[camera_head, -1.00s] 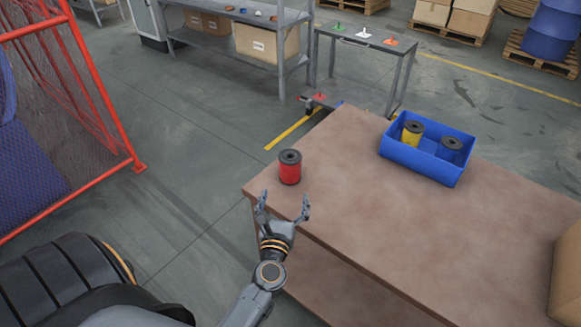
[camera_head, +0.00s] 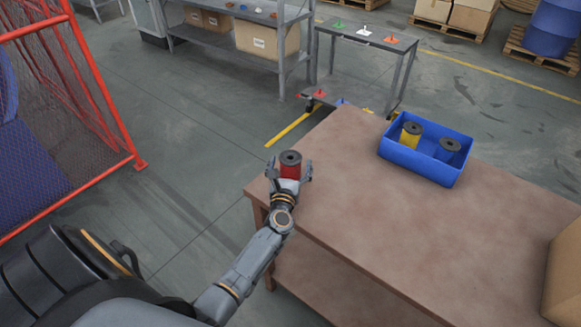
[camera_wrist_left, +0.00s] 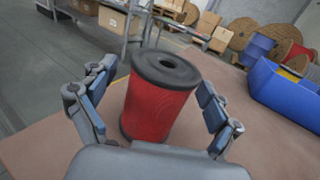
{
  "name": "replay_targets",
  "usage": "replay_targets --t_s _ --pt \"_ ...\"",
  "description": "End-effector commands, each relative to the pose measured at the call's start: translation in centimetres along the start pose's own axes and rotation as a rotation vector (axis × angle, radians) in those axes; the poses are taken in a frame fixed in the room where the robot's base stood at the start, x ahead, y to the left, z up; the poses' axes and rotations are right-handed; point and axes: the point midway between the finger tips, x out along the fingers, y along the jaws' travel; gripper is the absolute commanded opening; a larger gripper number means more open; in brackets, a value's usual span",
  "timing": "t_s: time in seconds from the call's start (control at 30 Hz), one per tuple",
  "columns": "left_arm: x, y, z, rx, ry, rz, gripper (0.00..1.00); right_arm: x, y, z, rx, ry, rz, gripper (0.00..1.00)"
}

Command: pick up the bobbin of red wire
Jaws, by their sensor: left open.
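The bobbin of red wire (camera_head: 290,168) stands upright near the left corner of the brown table (camera_head: 400,235), with dark flanges at its top and bottom. My left gripper (camera_head: 290,174) is at the bobbin, with one finger on each side of it. In the left wrist view the bobbin (camera_wrist_left: 157,100) stands between the open fingers of the left gripper (camera_wrist_left: 152,105). My right gripper is not in view.
A blue bin (camera_head: 420,168) with a yellow bobbin (camera_head: 410,136) and a dark-topped bobbin (camera_head: 447,150) stands on the table to the right. A cardboard box (camera_head: 565,270) is at the right edge. A red mesh guard (camera_head: 95,100) stands at the left. The table's middle is clear.

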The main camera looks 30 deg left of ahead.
Motion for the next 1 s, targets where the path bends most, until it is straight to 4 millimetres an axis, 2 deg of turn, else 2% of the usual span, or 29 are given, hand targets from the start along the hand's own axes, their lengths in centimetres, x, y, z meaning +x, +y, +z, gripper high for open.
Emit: replay_targets --t_s 0.2,0.57,0.83,1.0 --pt "0.0 0.0 -0.1 0.000 0.001 0.000 0.90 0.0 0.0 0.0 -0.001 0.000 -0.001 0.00" --pt "0.0 0.0 -0.1 0.000 0.001 0.000 0.16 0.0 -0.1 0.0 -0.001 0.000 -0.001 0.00" --pt "0.1 0.0 0.2 0.000 -0.002 0.001 0.16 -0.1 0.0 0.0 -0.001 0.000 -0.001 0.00" --pt "0.1 0.0 1.4 -0.002 -0.003 0.001 0.16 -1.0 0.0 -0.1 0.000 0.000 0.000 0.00"
